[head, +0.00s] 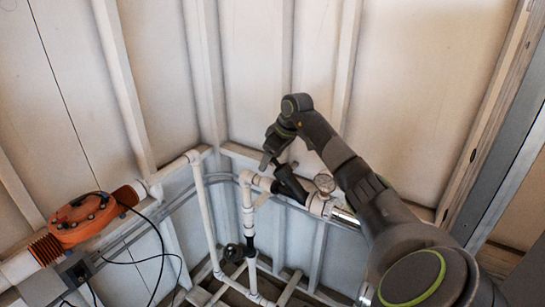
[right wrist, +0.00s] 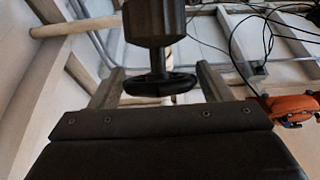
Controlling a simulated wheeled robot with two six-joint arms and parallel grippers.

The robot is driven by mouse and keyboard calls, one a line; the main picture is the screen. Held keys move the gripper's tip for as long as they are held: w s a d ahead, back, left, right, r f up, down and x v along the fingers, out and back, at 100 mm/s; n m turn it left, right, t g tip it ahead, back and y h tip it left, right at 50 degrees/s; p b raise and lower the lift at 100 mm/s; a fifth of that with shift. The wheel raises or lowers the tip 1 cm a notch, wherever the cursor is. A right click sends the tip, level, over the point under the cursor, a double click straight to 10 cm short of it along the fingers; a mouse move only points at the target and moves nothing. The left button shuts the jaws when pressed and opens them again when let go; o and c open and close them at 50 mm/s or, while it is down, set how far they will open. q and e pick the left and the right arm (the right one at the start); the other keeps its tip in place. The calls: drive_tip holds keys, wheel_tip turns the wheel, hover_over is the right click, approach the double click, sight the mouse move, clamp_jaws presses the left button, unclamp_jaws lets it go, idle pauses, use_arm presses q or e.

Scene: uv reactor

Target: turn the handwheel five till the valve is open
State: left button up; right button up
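A black handwheel (right wrist: 160,84) shows edge-on in the right wrist view, on a short stem below a dark cylindrical valve body (right wrist: 154,22). I see no number on it. My right gripper (right wrist: 160,86) is open, with one finger on each side of the wheel and a visible gap at both sides. In the head view my right gripper (head: 271,159) is at the upper end of the slanted dark valve body (head: 290,184). The handwheel is mostly hidden there by the gripper. I cannot tell the valve's state. My left gripper is not in view.
White pipes (head: 202,205) and a round gauge (head: 323,182) are close to the right gripper. A dark round fitting (head: 233,252) is lower down. An orange unit (head: 82,219) with black cables is at the left. Panelled walls (head: 420,80) close in behind.

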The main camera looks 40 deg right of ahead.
drive_tip(key=c, duration=0.5)
drive_tip(key=shift+d+r+y+p, duration=0.1)
drive_tip(key=shift+r+y+p, duration=0.05)
drive_tip(key=shift+y+p, duration=0.2)
drive_tip(key=shift+n+y, duration=0.5)
drive_tip(key=shift+y, duration=0.05)
drive_tip(key=shift+w+n+g+y+p, duration=0.1)
drive_tip(key=shift+n+g+y+p, duration=0.3)
drive_tip(key=shift+y, duration=0.1)
drive_tip(key=shift+n+g+y, duration=0.3)
drive_tip(key=shift+n+y, duration=0.1)
drive_tip(key=shift+y, duration=0.2)
drive_tip(key=shift+n+g+y+b, duration=0.6)
drive_tip(key=shift+y+b, duration=0.1)
drive_tip(key=shift+b, duration=0.05)
